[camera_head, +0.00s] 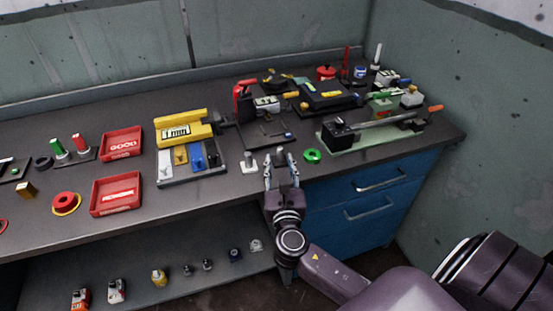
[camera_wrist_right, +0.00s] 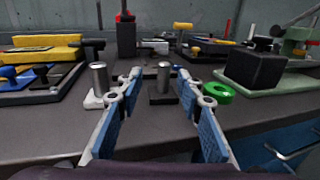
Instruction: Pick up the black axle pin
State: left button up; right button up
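The black axle pin (camera_wrist_right: 163,83) has a metal post on a dark base and stands upright near the table's front edge. In the head view it shows only small and partly hidden at my right gripper's tips (camera_head: 280,152). My right gripper (camera_wrist_right: 157,80) is open, with its blue-padded fingers on the left and right of the pin in the wrist view. I see no clear contact, and how far the pin is between the tips is hard to tell. My left gripper is not in view.
A similar pin on a white base (camera_wrist_right: 98,82) stands close by on the left. A green ring (camera_wrist_right: 219,92) lies close on the right. A green-based press (camera_head: 370,135) is further right, and a tray of coloured parts (camera_head: 190,178) is at the left.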

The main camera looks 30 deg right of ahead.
aim_at(280, 153)
jog(key=x, duration=0.4)
jog(key=shift+w+d+p, duration=0.2)
jog(key=shift+d+p, duration=0.15)
jog(key=shift+d, duration=0.15)
jog(key=shift+w+d+f, duration=0.1)
jog(key=shift+w+f, duration=0.05)
jog(key=shift+w, duration=0.2)
grip_shut()
